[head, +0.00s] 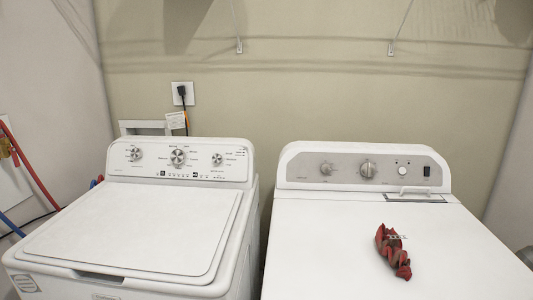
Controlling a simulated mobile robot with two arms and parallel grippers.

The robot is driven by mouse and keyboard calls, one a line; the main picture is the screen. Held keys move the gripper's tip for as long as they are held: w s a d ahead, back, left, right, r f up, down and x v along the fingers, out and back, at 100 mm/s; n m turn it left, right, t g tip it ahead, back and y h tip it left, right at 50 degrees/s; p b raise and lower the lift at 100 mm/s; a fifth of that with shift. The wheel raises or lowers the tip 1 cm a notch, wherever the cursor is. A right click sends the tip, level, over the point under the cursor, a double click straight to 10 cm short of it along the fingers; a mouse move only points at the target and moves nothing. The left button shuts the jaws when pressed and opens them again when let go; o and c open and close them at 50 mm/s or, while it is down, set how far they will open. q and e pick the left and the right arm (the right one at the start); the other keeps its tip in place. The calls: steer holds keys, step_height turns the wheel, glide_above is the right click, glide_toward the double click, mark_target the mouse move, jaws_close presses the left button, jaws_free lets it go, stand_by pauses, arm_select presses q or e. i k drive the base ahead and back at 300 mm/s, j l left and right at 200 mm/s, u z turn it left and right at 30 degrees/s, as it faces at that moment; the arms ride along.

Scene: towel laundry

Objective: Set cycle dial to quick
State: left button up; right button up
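The white washer (120,237) on the left has a control panel with a large silver dial (178,157) in the middle. Smaller dials sit at its left (136,154) and right (217,160). Neither of my grippers is in view.
A crumpled red and dark cloth (392,251) lies on the dryer top. The washer lid (140,228) is closed. A narrow gap separates the machines. A wall outlet (182,93) with a black plug is behind the washer. Red and blue hoses hang at the far left.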

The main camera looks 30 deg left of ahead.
mark_target(178, 157)
steer(key=u, duration=1.7)
steer(key=i+j, duration=0.1)
steer(key=j+z, duration=0.05)
steer(key=j, duration=0.05)
